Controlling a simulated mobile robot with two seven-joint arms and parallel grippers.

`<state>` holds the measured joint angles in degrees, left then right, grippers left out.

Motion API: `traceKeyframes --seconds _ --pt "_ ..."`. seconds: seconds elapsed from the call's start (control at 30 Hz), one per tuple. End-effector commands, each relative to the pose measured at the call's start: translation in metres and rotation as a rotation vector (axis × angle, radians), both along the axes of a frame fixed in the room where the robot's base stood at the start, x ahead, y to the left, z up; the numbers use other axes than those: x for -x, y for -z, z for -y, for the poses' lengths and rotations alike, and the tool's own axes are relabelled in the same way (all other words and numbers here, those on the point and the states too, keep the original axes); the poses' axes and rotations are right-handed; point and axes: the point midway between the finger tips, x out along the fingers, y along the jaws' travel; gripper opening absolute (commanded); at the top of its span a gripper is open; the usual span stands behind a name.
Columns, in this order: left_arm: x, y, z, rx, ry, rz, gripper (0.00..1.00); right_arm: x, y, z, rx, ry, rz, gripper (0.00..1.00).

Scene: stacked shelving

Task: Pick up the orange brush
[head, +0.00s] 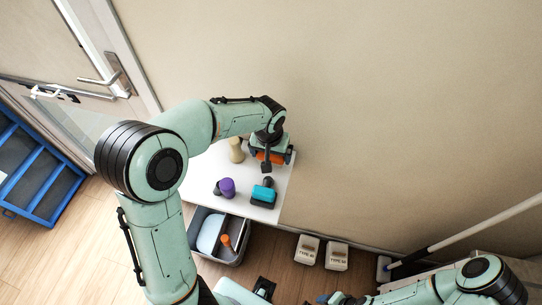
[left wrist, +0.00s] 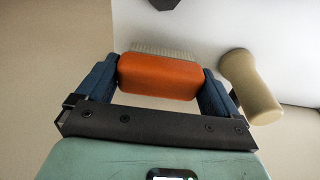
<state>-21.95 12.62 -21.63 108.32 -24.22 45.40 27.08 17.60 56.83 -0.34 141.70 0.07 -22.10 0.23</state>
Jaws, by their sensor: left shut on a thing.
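The orange brush (head: 273,157) is at the back right of the white tabletop, partly covered by my left gripper (head: 270,153) in the head view. In the left wrist view the orange brush (left wrist: 158,76) lies between the two blue fingers of my left gripper (left wrist: 160,80), one against each end, and its pale bristles face away from the camera. The gripper is shut on it. Whether the brush touches the tabletop cannot be told. My right arm comes in at the lower right of the head view; its gripper (head: 334,299) is cut off by the bottom edge.
A beige bottle-like object (head: 236,150) stands close left of the brush. A purple object (head: 227,187) and a teal brush-like object (head: 263,194) are nearer the front. A grey bin (head: 237,252) and two white containers (head: 307,249) are on the floor. The wall is close behind.

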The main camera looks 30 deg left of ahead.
Motion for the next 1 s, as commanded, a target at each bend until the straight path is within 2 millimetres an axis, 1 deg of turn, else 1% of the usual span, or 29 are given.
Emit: traceKeyframes --seconds 0.03,0.17,0.3,0.4,0.5,0.6,0.7,0.83,1.0 --pt "-0.001 -0.012 0.000 0.001 0.000 0.007 0.63 -0.001 -0.002 0.000 -0.001 0.000 0.002 0.57" --pt "-0.002 -0.046 0.000 0.002 0.000 0.009 0.63 -0.005 -0.007 0.000 0.000 0.000 0.006 0.57" --pt "-0.002 -0.089 0.000 0.002 0.000 0.010 0.63 -0.009 -0.014 0.000 0.000 0.000 0.010 0.57" --pt "-0.002 -0.117 0.000 0.001 -0.001 0.008 0.63 -0.013 -0.019 0.000 0.000 0.000 0.014 0.57" --pt "-0.001 -0.141 0.000 0.001 0.000 0.007 0.63 -0.016 -0.023 0.000 0.000 0.000 0.018 0.57" --pt "-0.001 -0.158 0.000 0.001 -0.001 0.004 0.63 -0.018 -0.026 0.000 0.000 -0.001 0.020 0.57" --pt "-0.001 -0.169 0.000 0.000 0.000 0.002 0.63 -0.020 -0.029 0.000 0.000 0.000 0.022 0.57" --pt "0.000 -0.176 0.000 0.000 0.000 0.000 0.63 -0.021 -0.030 0.000 0.000 -0.001 0.024 0.57" --pt "0.000 -0.178 0.000 0.000 0.000 0.000 0.63 -0.021 -0.030 0.000 0.000 0.000 0.023 0.57"
